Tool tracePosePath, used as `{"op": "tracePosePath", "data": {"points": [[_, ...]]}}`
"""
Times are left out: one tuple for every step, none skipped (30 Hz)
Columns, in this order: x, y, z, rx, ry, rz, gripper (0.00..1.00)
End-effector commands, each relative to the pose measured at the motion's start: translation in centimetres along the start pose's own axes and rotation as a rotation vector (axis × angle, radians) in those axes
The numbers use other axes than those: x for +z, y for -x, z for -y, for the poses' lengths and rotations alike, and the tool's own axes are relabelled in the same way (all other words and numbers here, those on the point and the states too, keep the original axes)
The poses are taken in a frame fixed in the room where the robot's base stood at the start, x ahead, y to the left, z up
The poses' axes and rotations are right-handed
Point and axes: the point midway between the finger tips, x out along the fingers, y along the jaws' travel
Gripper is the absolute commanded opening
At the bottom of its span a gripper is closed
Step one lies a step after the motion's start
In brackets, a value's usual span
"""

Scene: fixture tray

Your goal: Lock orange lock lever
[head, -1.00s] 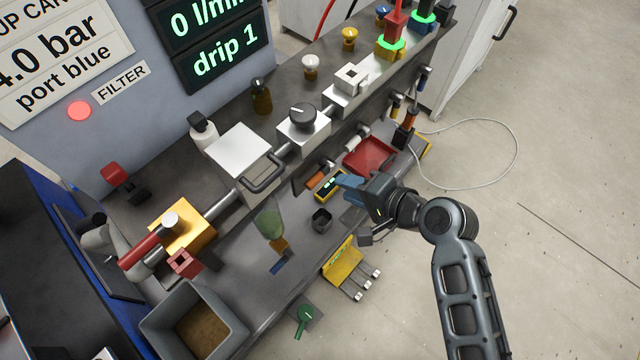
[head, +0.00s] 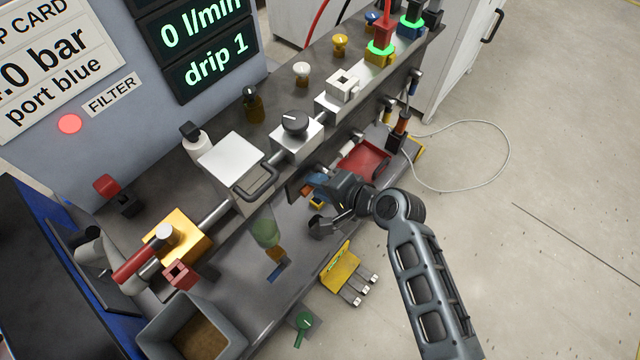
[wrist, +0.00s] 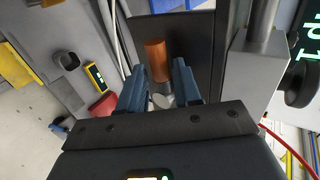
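The orange lock lever (wrist: 157,60) has a cylindrical orange handle in front of a dark upright plate (wrist: 196,45). In the wrist view its handle shows between and just beyond the tips of my two blue fingers. My gripper (wrist: 159,72) is open, with a gap on both sides of the handle. I cannot tell how deep the handle sits between the fingers. In the head view my gripper (head: 313,186) is at the front face of the bench, by the dark plate, and hides most of the lever.
A white-handled lever (head: 351,150) and a red tray (head: 367,158) are to the right of my gripper. A dark cup (wrist: 68,60) and a yellow meter (wrist: 96,76) are close by. A yellow block with plugs (head: 340,268) lies at the lower shelf's front edge.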

Motion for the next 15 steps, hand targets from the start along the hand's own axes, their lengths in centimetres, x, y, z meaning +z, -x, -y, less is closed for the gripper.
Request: {"op": "tracePosePath", "data": {"points": [[0.0, 0.01, -0.01, 0.0, 0.0, 0.0, 0.28], [0.0, 0.02, -0.01, 0.0, 0.0, 0.0, 0.25], [0.0, 0.02, -0.01, 0.0, 0.0, 0.0, 0.21], [-0.01, 0.02, -0.02, 0.0, 0.0, 0.0, 0.18], [-0.01, 0.03, -0.02, 0.0, 0.0, 0.0, 0.15], [-0.01, 0.03, -0.02, 0.0, 0.0, 0.0, 0.12], [-0.01, 0.03, -0.02, 0.0, 0.0, 0.0, 0.09], [-0.01, 0.03, -0.02, 0.0, 0.0, 0.0, 0.06], [-0.01, 0.03, -0.02, 0.0, 0.0, 0.0, 0.02], [-0.02, 0.04, -0.02, 0.0, 0.0, 0.0, 0.0], [-0.02, 0.04, -0.03, 0.0, 0.0, 0.0, 0.0], [-0.02, 0.04, -0.03, 0.0, 0.0, -0.001, 0.0], [-0.02, 0.04, -0.03, 0.0, 0.0, -0.001, 0.0], [-0.02, 0.04, -0.03, 0.0, 0.0, -0.001, 0.0], [-0.02, 0.05, -0.03, 0.0, 0.0, -0.001, 0.0]]}}
